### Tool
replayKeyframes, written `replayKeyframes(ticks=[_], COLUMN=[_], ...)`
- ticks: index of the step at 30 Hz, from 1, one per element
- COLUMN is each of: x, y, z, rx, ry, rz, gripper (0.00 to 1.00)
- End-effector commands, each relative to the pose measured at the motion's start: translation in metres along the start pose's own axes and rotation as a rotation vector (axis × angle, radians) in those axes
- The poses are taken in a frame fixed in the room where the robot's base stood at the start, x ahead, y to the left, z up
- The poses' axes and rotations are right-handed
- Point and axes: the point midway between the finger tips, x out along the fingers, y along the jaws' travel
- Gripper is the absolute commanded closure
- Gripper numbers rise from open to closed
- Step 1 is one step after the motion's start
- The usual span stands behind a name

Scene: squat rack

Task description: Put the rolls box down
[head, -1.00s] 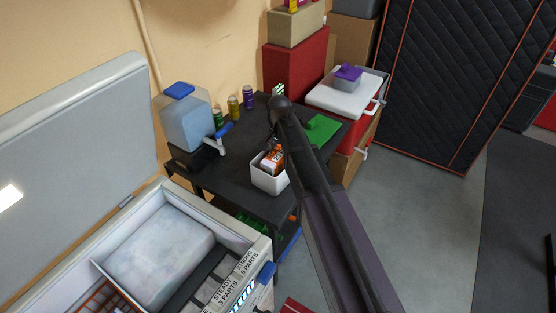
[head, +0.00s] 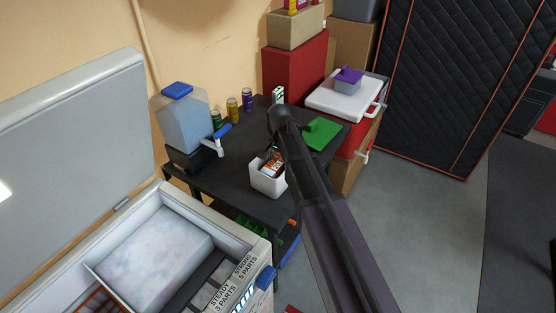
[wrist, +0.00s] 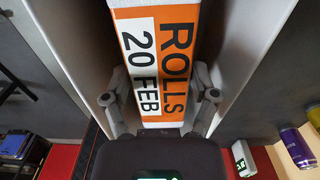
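The rolls box (wrist: 158,60) is orange and white and reads "ROLLS 20 FEB" in the wrist view. My gripper (wrist: 160,88) has a finger on each side of it, both seeming to touch its sides. In the head view the rolls box (head: 271,163) stands in the white bin (head: 266,184), its top end near the rim. The bin's pale walls (wrist: 248,60) flank the box in the wrist view. My arm hides much of the gripper in the head view, and the underside of the box is hidden.
The bin stands on the front edge of a black table (head: 232,172). A water jug (head: 186,120), several cans (head: 232,110) and a green mat (head: 320,134) are also there. An open chest cooler (head: 160,250) is at left, and a red-and-white cooler (head: 340,98) at right.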

Motion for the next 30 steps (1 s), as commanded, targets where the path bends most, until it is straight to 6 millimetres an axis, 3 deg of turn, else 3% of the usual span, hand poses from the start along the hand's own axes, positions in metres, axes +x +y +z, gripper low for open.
replayKeyframes(ticks=[19,30], x=[-0.003,-0.025], y=[0.000,0.000], z=[0.000,0.000], rx=[-0.001,-0.001], ry=[0.000,0.000], rz=[0.000,0.000], gripper=[0.00,0.00])
